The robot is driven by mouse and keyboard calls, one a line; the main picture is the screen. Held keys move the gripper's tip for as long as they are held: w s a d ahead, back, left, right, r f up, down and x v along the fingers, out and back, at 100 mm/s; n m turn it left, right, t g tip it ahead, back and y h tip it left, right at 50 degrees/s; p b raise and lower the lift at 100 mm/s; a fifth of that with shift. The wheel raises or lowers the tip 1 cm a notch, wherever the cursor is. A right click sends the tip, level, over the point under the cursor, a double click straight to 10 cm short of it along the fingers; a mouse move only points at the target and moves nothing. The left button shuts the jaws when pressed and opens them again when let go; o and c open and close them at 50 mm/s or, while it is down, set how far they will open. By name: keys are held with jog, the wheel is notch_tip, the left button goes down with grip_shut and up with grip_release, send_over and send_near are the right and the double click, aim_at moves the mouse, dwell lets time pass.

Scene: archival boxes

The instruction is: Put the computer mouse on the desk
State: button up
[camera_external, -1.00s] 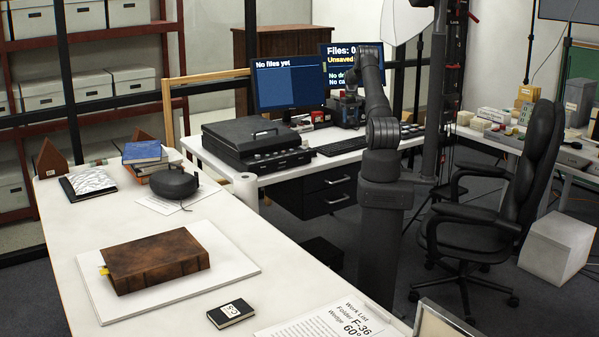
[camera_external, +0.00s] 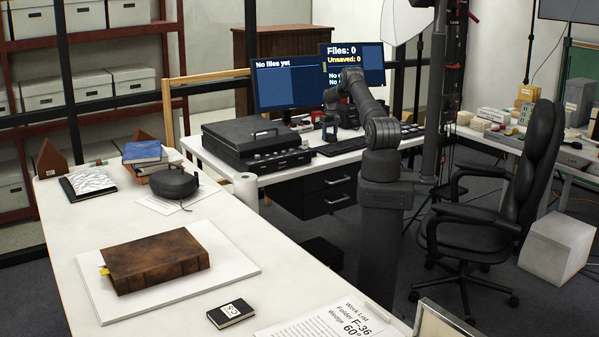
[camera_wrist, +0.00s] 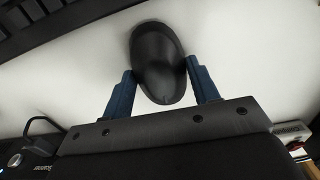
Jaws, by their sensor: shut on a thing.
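The black computer mouse (camera_wrist: 157,62) shows in the wrist view, with my gripper's two blue fingers (camera_wrist: 158,88) shut on its sides. The white desk surface (camera_wrist: 226,48) shows around and beneath it. I cannot tell whether the mouse touches the desk. In the external view my gripper (camera_external: 330,135) is low over the desk (camera_external: 345,158), beside the keyboard. The mouse cannot be made out there.
A black keyboard (camera_external: 342,146) lies on the desk; its edge also fills the upper left of the wrist view (camera_wrist: 50,22). A black case (camera_external: 250,138) stands to the left and two monitors (camera_external: 288,84) behind. A small keypad (camera_external: 410,131) lies at the right.

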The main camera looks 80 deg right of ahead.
aim_at(330, 134)
jog(key=shift+f, duration=0.1)
jog(key=o, duration=1)
notch_tip(330, 134, up, 12)
jog(key=shift+r, duration=0.15)
